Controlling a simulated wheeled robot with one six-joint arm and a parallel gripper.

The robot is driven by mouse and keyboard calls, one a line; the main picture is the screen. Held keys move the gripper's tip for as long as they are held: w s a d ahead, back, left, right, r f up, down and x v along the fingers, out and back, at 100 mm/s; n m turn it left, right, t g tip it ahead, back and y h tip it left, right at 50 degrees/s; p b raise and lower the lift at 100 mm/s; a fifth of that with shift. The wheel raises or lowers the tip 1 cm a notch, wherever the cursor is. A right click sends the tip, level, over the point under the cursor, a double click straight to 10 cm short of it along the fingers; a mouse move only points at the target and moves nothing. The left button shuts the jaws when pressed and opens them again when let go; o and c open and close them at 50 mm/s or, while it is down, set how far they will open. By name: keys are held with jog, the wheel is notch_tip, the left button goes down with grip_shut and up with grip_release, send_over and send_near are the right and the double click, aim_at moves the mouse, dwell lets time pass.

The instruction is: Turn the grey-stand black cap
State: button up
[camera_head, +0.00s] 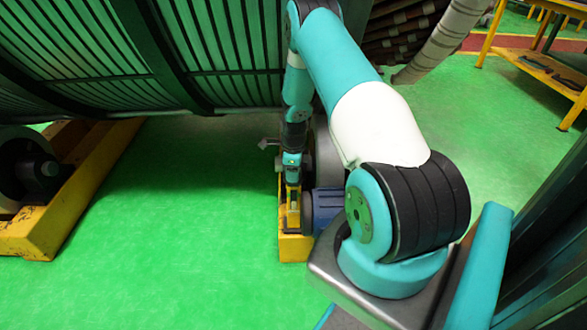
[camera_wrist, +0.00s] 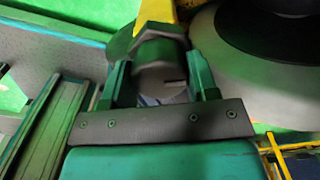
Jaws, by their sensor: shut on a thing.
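In the wrist view my gripper (camera_wrist: 159,62) has its two teal fingers closed on either side of a dark, faceted cap (camera_wrist: 160,48). A paler rounded part with a slot shows between the fingers, close to the palm. The picture is blurred there, so I cannot tell how far the cap is turned. In the head view my gripper (camera_head: 292,186) points down at the yellow base, beside the blue motor. The cap is too small and covered to make out there. No separate grey stand can be told apart.
The blue motor (camera_head: 325,206) and yellow base (camera_head: 295,248) are close to my gripper. A large grey roller (camera_wrist: 268,58) is at its right in the wrist view.

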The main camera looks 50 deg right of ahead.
jog(key=shift+m, duration=1)
jog(key=o, duration=0.9)
jog(key=shift+o, duration=0.2)
notch_tip(320, 180, up, 17)
jog(key=p, duration=0.3)
jog(key=shift+r, duration=0.2)
